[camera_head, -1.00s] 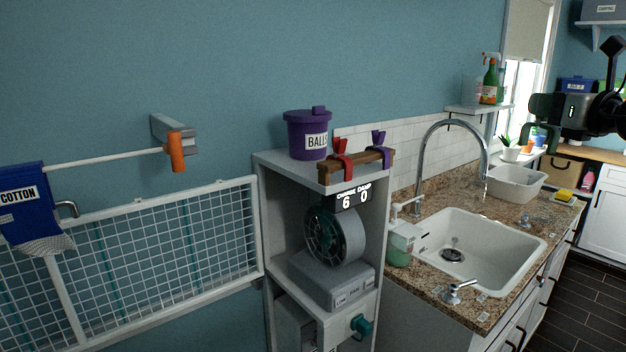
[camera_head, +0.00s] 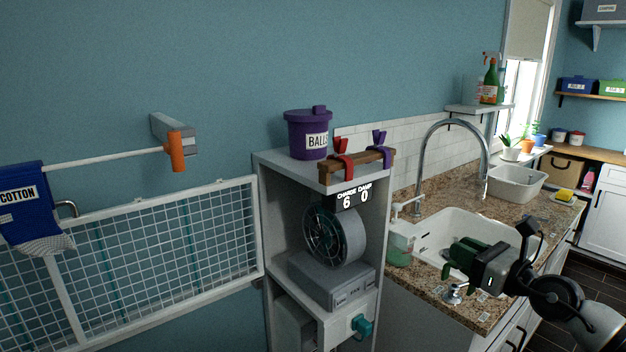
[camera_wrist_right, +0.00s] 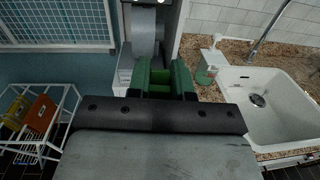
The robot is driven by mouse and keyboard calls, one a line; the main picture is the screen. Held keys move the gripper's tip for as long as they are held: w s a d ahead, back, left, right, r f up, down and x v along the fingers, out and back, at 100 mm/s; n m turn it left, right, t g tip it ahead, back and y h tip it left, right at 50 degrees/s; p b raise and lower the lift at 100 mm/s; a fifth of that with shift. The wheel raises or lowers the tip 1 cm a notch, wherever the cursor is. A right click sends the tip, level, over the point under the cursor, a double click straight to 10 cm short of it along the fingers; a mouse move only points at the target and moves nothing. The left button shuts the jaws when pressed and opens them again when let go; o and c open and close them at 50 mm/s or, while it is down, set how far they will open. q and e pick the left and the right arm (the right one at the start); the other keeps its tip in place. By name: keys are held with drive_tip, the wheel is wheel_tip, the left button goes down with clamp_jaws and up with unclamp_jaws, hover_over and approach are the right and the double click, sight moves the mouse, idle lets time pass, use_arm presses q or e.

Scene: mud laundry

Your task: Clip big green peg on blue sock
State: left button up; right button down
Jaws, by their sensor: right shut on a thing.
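My right gripper (camera_head: 468,258) is in front of the sink in the head view. It is shut on the big green peg (camera_head: 460,252), which points left toward the shelf unit. In the right wrist view, the green peg (camera_wrist_right: 160,82) shows beyond the dark front edge of my gripper, and its grip contact is hidden. A blue cloth piece (camera_head: 22,228) with a COTTON label and a speckled pale lower end hangs at the far left by the white rail. It may be the blue sock; I cannot tell for sure. My left gripper is not in view.
A white shelf unit (camera_head: 262,210) stands between the wire rack (camera_head: 165,250) and the sink (camera_head: 435,232). A purple tub (camera_head: 305,140) and a wooden bar (camera_head: 362,160) with red and purple clips are on top. An orange clip (camera_head: 174,155) is on the rail's end.

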drive_tip(key=s+a+f+m+t+h, duration=0.1)
drive_tip(key=s+a+f+h, duration=0.1)
drive_tip(key=s+f, duration=0.85)
drive_tip(key=s+a+f+m+t+h, duration=0.1)
drive_tip(key=s+a+f, duration=0.1)
drive_tip(key=s+f, duration=0.9)
drive_tip(key=s+a+r+m+t+h, duration=0.1)
drive_tip(key=s+a+r+m+h, duration=0.1)
drive_tip(key=a+r+m+h, duration=0.1)
drive_tip(key=a+m+h, duration=0.1)
drive_tip(key=a+h, duration=0.1)
drive_tip(key=h, duration=0.1)
drive_tip(key=shift+s+a+r+m+h, duration=0.25)
drive_tip(key=shift+a+r+m+h, duration=0.05)
drive_tip(key=shift+a+r+h, duration=0.1)
drive_tip(key=shift+d+f, duration=0.1)
